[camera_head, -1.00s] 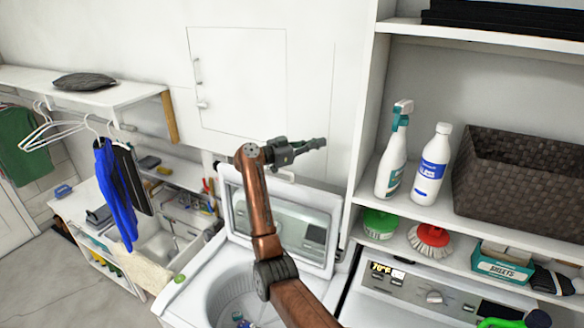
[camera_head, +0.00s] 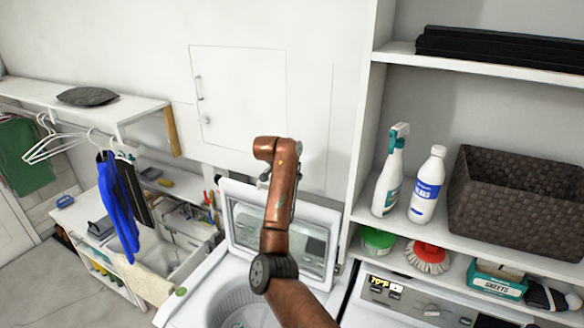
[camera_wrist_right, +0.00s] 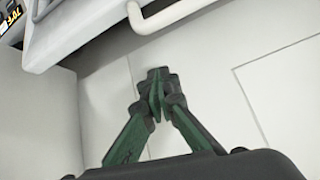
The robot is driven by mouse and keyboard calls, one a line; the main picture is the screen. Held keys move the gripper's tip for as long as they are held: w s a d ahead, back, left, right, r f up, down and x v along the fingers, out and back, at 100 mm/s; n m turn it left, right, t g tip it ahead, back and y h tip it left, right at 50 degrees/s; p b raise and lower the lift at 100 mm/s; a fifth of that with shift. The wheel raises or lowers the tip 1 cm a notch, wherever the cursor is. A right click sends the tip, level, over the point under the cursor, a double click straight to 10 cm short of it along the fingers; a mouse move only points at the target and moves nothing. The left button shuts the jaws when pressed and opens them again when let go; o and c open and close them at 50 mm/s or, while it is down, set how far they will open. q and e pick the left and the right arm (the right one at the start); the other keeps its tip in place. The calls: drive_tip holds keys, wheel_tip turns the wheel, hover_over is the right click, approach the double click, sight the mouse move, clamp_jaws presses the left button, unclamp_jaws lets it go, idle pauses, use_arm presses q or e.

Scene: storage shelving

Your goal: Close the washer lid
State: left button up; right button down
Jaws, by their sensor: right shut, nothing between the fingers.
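The washer lid (camera_head: 314,235) stands raised and open, tilted back toward the wall, with a window panel in a white frame. The washer (camera_head: 195,290) below it shows an open drum (camera_head: 228,300), partly covered by my right arm. My right arm passes in front of the lid, and its wrist is above the lid's top edge. In the head view my right gripper is mostly hidden behind the arm. In the right wrist view, my right gripper (camera_wrist_right: 157,92) has its fingertips together and empty, in front of the white wall. My left gripper is not in view.
White shelving stands at the right with a spray bottle (camera_head: 389,180), white bottle (camera_head: 427,188) and dark basket (camera_head: 515,205). A control panel (camera_head: 400,297) lies below. A sink (camera_head: 160,258) and hanging clothes (camera_head: 118,205) are at the left. A wall cabinet door (camera_head: 240,100) is behind.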

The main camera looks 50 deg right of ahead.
drive_tip(key=a+f+p, duration=0.2)
drive_tip(key=shift+a, duration=0.6)
drive_tip(key=shift+f, duration=0.15)
drive_tip(key=shift+d, duration=0.15)
